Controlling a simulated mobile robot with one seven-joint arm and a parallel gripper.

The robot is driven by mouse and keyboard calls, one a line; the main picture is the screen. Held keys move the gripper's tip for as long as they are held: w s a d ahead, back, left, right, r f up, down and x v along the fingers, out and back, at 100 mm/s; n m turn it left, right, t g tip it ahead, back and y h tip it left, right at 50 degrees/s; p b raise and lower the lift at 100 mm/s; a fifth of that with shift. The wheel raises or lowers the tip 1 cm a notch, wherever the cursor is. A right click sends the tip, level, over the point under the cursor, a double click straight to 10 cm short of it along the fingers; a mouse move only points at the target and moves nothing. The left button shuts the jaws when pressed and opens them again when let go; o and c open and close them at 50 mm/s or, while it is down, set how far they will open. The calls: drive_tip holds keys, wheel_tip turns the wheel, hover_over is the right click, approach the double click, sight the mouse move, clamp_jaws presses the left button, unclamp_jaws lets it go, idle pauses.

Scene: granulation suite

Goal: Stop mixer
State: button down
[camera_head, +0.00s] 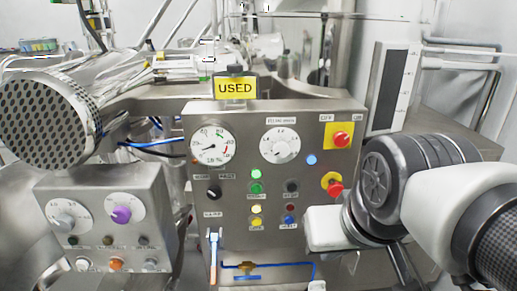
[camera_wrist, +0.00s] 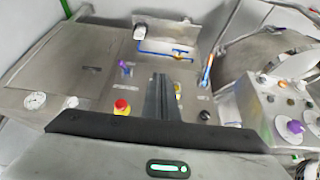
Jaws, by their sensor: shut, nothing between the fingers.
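The steel mixer control panel (camera_head: 320,230) fills the middle of the head view. It has a red mushroom button on yellow (camera_head: 335,188), a red switch on a yellow plate (camera_head: 341,139), green buttons (camera_head: 256,181), a yellow button (camera_head: 256,208), a red button (camera_head: 290,208) and a black knob (camera_head: 214,192). Their small labels are unreadable. In the wrist view, the panel appears upside down, with a red mushroom button (camera_wrist: 121,107) left of my gripper (camera_wrist: 161,82). My gripper is shut and empty over the panel. Its fingers hide part of the panel; contact cannot be told.
A smaller panel (camera_head: 100,225) with a purple knob stands at left; it also shows in the wrist view (camera_wrist: 262,100). A yellow USED sign (camera_head: 235,88) sits on top of the main panel. A perforated drum (camera_head: 45,118) is at far left. Blue tubing (camera_head: 280,264) runs along the lower front.

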sight(292, 187)
drive_tip(key=w+d+f+n+h+b, duration=0.35)
drive_tip(key=w+f+n+b, duration=0.3)
drive_tip(key=f+b, duration=0.35)
drive_tip(key=w+a+f+n+t+h+b, duration=0.1)
drive_tip(key=w+a+n+t+h+b, duration=0.2)
drive_tip(key=w, duration=0.9)
drive_tip(key=a+n+t+b, duration=0.1)
drive_tip(key=n+b, duration=0.2)
drive_tip(key=b, duration=0.2)
drive_tip(key=shift+w+a, duration=0.2)
drive_tip(key=shift+w, duration=0.15)
drive_tip(key=shift+w, duration=0.1)
drive_tip(key=shift+w+p, duration=0.55)
drive_tip(key=shift+w, duration=3.75)
drive_tip(key=shift+w, duration=0.1)
drive_tip(key=shift+w, duration=0.3)
